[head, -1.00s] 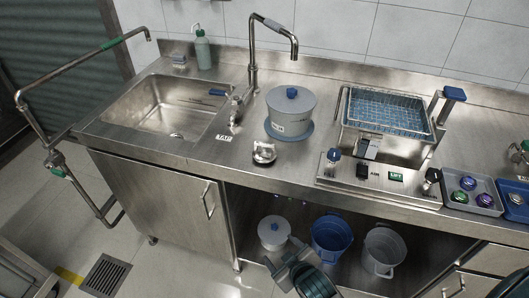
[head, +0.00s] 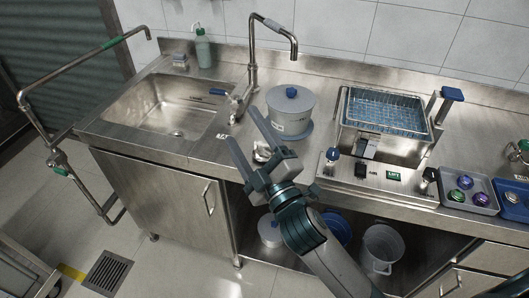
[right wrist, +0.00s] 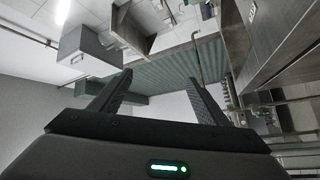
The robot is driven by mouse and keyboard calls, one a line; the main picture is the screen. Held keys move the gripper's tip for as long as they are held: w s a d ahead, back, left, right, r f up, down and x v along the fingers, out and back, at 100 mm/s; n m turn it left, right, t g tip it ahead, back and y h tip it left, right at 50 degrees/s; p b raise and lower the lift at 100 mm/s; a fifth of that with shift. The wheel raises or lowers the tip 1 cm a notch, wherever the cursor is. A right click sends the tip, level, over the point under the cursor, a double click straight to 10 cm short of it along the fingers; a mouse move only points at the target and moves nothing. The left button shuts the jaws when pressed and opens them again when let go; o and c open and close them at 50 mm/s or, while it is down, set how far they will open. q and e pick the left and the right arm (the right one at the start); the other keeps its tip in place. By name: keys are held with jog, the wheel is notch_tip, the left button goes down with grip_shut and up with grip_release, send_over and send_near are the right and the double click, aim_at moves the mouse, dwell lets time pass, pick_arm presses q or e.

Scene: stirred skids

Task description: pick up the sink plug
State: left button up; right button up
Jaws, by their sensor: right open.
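A small round silver piece with a dark part, which looks like the sink plug (head: 262,153), lies on the steel counter near its front edge, below the lidded pot. My right gripper partly hides it in the head view. My right gripper (head: 242,123) is open and empty, its fingers pointing up and left across the counter front in the picture. One finger appears just left of the plug and the other overlaps its right side; I cannot tell the height gap. In the right wrist view the open fingers (right wrist: 160,80) have nothing between them, and no plug shows. My left gripper is out of view.
The sink basin (head: 165,107) is at the left, with a tall tap (head: 253,60) beside it. The lidded pot (head: 290,108) stands behind the plug. A basket bath (head: 385,115) and a tray of knobs (head: 468,192) are right. Buckets (head: 382,245) stand below.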

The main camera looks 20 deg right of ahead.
jog(key=s+a+r+n+g+y, duration=0.45)
jog(key=a+r+n+y, duration=0.3)
jog(key=n+y, duration=0.35)
jog(key=s+a+r+n+g+y, duration=0.3)
jog(key=a+r+n+g+y, duration=0.45)
jog(key=n, duration=0.65)
jog(key=s+a+f+n+g+h, duration=0.5)
jog(key=s+a+n+g, duration=0.35)
jog(key=n+g, duration=0.8)
jog(key=w+d+f+n+t+h, duration=0.3)
jog(key=f+n+h, duration=0.2)
jog(key=f, duration=0.1)
jog(key=w+d+f+n+t+h, duration=0.3)
jog(key=w+d+f+n+h, duration=0.15)
jog(key=f, duration=0.25)
jog(key=w+d+r+t+h, duration=0.2)
jog(key=w+d+h, duration=0.3)
jog(key=d, duration=0.5)
jog(key=w+d+r+t+h, duration=0.3)
jog(key=w+d+t+h, duration=0.1)
jog(key=w+d, duration=0.3)
jog(key=d+h, duration=0.1)
jog(key=d, duration=0.1)
jog(key=shift+w+d+h, duration=0.3)
jog(key=shift+d+h, duration=0.05)
jog(key=shift+h, duration=0.05)
